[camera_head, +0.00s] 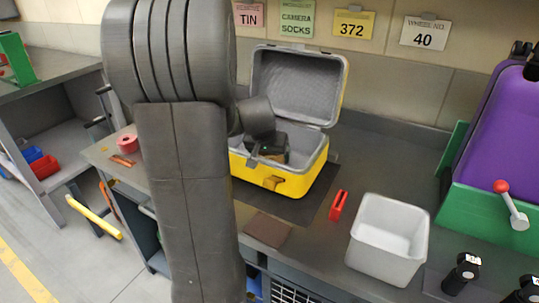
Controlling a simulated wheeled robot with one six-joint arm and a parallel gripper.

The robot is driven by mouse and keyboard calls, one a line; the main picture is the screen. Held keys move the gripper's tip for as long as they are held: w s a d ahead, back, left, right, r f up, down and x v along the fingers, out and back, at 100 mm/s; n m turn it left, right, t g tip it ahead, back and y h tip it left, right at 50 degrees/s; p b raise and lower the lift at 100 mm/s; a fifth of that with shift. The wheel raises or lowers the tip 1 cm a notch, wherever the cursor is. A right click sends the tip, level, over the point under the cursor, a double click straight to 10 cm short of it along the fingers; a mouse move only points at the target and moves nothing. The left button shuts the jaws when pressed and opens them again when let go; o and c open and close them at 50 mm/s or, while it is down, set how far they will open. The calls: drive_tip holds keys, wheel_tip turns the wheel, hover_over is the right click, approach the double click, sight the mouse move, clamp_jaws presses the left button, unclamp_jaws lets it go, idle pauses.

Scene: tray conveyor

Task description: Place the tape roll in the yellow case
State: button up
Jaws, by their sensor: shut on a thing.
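The yellow case (262,179) stands on a dark mat on the bench with its grey-lined lid (298,84) open and tilted back. My gripper (270,152) is over the left part of the case's opening, low at its rim or just inside. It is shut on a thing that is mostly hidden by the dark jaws. I cannot make out whether this is the tape roll. A small pinkish-red, roll-like thing (126,142) lies on the bench at the left, apart from the gripper. My arm hides part of the case's left side.
A white bin (388,239), a red clip-like thing (339,205) and a brown pad (268,229) stand or lie in front and right of the case. A purple and green machine (497,170) with a red-knobbed lever (510,203) stands at the right. The case's right interior looks clear.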

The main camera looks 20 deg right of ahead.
drive_tip(key=o, duration=1)
drive_tip(key=shift+c, duration=0.2)
drive_tip(key=shift+r, duration=0.25)
drive_tip(key=p+v, duration=0.2)
drive_tip(key=v, duration=0.9)
drive_tip(key=shift+s+r, duration=0.2)
drive_tip(key=shift+r, duration=0.1)
drive_tip(key=shift+a, duration=0.1)
